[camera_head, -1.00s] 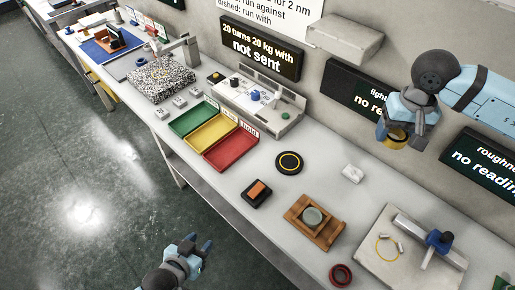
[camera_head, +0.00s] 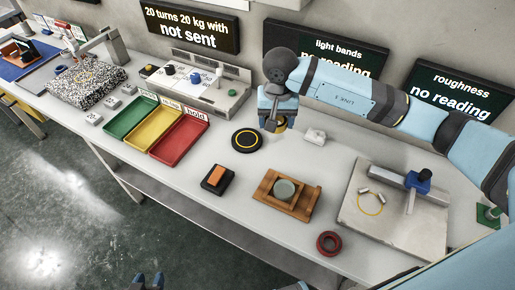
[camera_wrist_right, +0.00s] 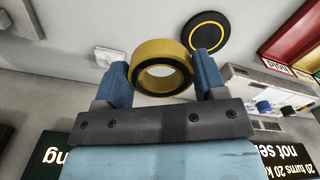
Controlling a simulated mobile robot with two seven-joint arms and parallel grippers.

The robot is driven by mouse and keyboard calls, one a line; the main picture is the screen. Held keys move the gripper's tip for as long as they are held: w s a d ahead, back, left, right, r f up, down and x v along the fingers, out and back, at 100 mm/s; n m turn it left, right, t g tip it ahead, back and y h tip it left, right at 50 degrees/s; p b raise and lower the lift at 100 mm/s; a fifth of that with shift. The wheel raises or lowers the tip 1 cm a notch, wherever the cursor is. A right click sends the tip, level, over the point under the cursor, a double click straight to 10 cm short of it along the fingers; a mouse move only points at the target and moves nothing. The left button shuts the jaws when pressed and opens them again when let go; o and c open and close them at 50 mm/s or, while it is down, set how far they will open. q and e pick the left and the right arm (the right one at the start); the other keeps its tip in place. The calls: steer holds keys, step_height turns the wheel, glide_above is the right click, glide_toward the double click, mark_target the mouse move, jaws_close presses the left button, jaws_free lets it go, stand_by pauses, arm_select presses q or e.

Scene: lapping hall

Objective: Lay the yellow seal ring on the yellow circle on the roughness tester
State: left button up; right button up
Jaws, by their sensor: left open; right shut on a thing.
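The yellow seal ring (camera_wrist_right: 163,67) is a thick yellow band with a dark inner edge, held between the blue fingers of my right gripper (camera_wrist_right: 163,72). In the head view the ring (camera_head: 281,125) is partly hidden by my right gripper (camera_head: 272,122), near the black disc and above the bench as far as I can tell. The roughness tester (camera_head: 415,232) is a pale slab with a blue-topped post at the right.
A black disc with a yellow ring mark (camera_head: 247,147) lies beside the right gripper. Coloured trays (camera_head: 180,155) are left.

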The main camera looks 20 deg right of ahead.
mark_target(273, 161)
step_height(273, 161, down, 16)
steer(key=shift+r+p, duration=0.1)
steer(key=shift+p, duration=0.3)
steer(key=shift+f, duration=0.2)
steer(key=o, duration=0.9)
steer(key=shift+o, duration=0.2)
